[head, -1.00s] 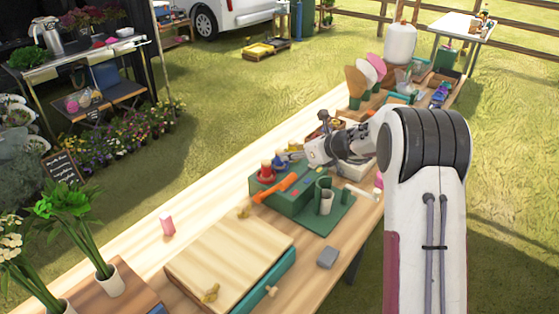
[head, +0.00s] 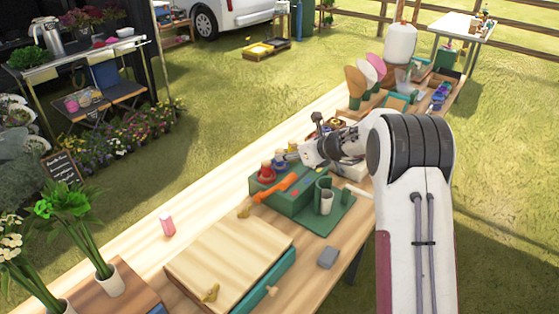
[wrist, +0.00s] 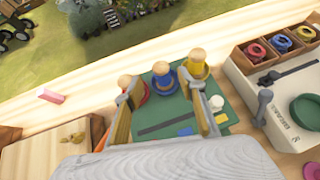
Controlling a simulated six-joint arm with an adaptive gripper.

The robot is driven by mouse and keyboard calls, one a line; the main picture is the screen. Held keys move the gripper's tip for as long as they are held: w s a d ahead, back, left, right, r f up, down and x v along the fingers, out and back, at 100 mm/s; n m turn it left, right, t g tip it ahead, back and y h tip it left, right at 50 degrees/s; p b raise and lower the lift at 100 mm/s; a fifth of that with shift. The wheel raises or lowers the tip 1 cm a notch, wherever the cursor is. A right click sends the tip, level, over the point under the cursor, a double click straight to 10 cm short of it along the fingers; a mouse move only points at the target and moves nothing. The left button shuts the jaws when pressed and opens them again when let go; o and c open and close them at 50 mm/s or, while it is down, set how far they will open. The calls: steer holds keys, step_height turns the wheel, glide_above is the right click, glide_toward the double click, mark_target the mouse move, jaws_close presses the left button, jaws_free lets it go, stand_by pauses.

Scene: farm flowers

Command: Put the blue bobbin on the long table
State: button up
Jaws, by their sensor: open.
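The blue bobbin (wrist: 164,84), with a wooden top, stands upright on a green block (wrist: 170,112) in the wrist view. A red bobbin (wrist: 137,92) stands to its left and a yellow bobbin (wrist: 193,72) to its right. My gripper (wrist: 162,95) is open and empty, with one finger on each side of the blue bobbin in this view. I cannot tell whether the bobbin is within finger depth. In the head view my gripper (head: 293,157) is beside the bobbins, above the green block (head: 288,196). The long table (head: 130,247) is pale wood.
An orange-handled tool (head: 276,188) lies on the green block, with a cup (head: 326,201) beside it. A pink piece (head: 167,223) and a wooden box (head: 228,262) are nearer. A tray of coloured spools (wrist: 278,52) is right in the wrist view.

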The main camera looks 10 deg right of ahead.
steer(key=shift+x, duration=2.55)
steer(key=shift+d+f, duration=0.1)
steer(key=shift+d, duration=0.05)
steer(key=c, duration=1.1)
steer(key=shift+c, duration=0.2)
steer(key=shift+r, duration=5.05)
